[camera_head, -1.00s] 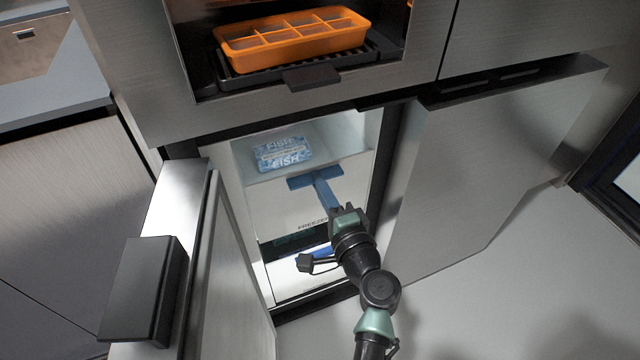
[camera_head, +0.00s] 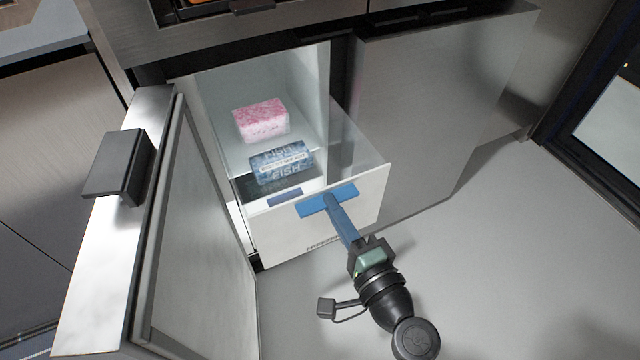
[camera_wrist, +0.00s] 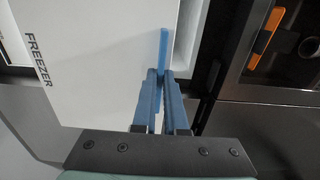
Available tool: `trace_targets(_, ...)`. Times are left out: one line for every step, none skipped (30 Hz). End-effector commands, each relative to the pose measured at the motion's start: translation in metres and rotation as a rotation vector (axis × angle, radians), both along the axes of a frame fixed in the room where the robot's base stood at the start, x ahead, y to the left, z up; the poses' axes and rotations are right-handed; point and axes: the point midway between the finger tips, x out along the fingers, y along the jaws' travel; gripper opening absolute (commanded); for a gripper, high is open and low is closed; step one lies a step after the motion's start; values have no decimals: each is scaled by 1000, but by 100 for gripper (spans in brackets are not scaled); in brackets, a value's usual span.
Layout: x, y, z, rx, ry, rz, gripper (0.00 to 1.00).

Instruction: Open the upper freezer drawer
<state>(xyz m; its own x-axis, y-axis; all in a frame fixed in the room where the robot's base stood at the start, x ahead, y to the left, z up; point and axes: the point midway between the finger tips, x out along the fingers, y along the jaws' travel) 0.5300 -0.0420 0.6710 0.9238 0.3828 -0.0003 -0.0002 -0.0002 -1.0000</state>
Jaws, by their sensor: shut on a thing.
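The upper freezer drawer (camera_head: 371,203) is pulled well out of the cabinet, with a white front and clear side walls. It holds a blue fish package (camera_head: 281,162) and a pink-and-white package (camera_head: 261,120). A blue handle (camera_head: 313,205) is on the top edge of its front. My gripper (camera_head: 334,203) is at the handle, its blue fingers shut on it. In the wrist view, the fingers (camera_wrist: 160,76) close together on the thin blue handle (camera_wrist: 164,45), beside the white front marked FREEZER (camera_wrist: 80,60). The exact grip is partly hidden by the fingers.
The left freezer door (camera_head: 195,240) stands open beside the drawer, with a dark block handle (camera_head: 117,167). A right door panel (camera_head: 430,120) stands open on the other side. The grey floor (camera_head: 480,270) in front is clear.

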Motion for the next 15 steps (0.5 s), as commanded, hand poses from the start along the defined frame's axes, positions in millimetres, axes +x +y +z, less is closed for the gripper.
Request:
trace_targets(-12, -6, -1, 0, 2, -5, 0)
trace_targets(-18, -9, -1, 0, 3, -5, 0)
trace_targets(-26, -12, -1, 0, 3, -4, 0)
trace_targets(-32, -14, -1, 1, 4, -5, 0)
trace_targets(-37, -16, -1, 0, 2, -4, 0)
trace_targets(-43, -19, -1, 0, 3, -4, 0)
trace_targets(-48, -21, -1, 0, 2, -5, 0)
trace_targets(-52, -23, -1, 0, 1, -4, 0)
trace_targets(-57, -24, -1, -1, 2, -4, 0)
trace_targets(-60, -26, -1, -1, 2, -4, 0)
trace_targets(-63, -27, -1, -1, 2, -3, 0)
trace_targets(-67, -28, -1, 1, 1, -2, 0)
trace_targets(-69, -29, 0, 1, 1, -2, 0)
trace_targets(-71, -30, 0, 1, 1, -3, 0)
trace_targets(-73, -31, 0, 1, 0, -3, 0)
